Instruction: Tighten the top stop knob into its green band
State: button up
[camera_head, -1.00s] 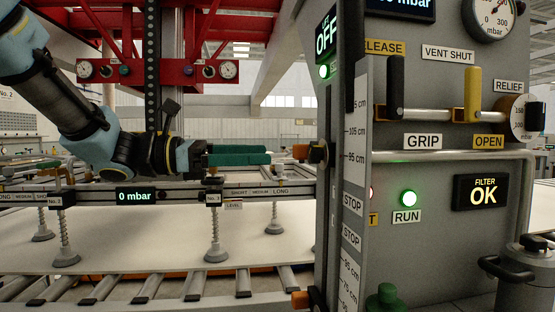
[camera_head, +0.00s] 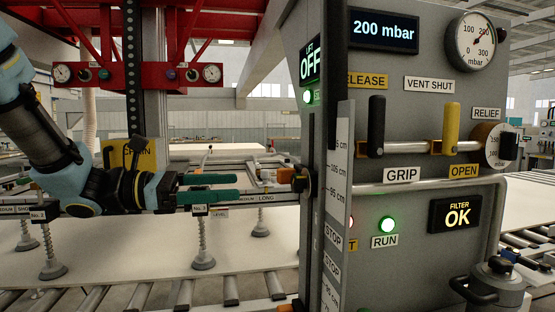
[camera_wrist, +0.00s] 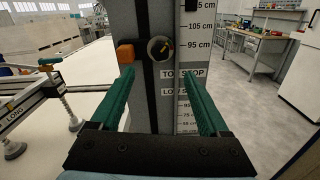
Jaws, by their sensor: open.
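The top stop knob is a round dark knob (camera_wrist: 160,48) with a small yellow mark, on the dark slot of a grey post in the wrist view. An orange block (camera_wrist: 125,53) sits just left of it. In the head view the knob (camera_head: 304,183) shows side-on at the post. A green band cannot be made out on the knob. My gripper (camera_wrist: 157,73) is open and empty, its two green fingers pointing at the post, one either side of the knob's line. In the head view my gripper (camera_head: 238,188) is left of the knob, with a gap between.
A height scale (camera_head: 338,190) runs down the post beside the knob. The control panel (camera_head: 420,210) with its levers and a horizontal rail stands right. A suction beam (camera_head: 250,200) with hanging cups passes behind my gripper, above a pale sheet (camera_head: 120,255) on rollers.

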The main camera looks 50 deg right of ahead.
aim_at(292, 185)
jog(key=p+x, duration=0.3)
jog(key=x, duration=0.7)
jog(key=shift+s+d+f+p, duration=0.1)
jog(key=shift+s+d+p, duration=0.15)
jog(key=shift+s+p, duration=0.05)
grip_shut()
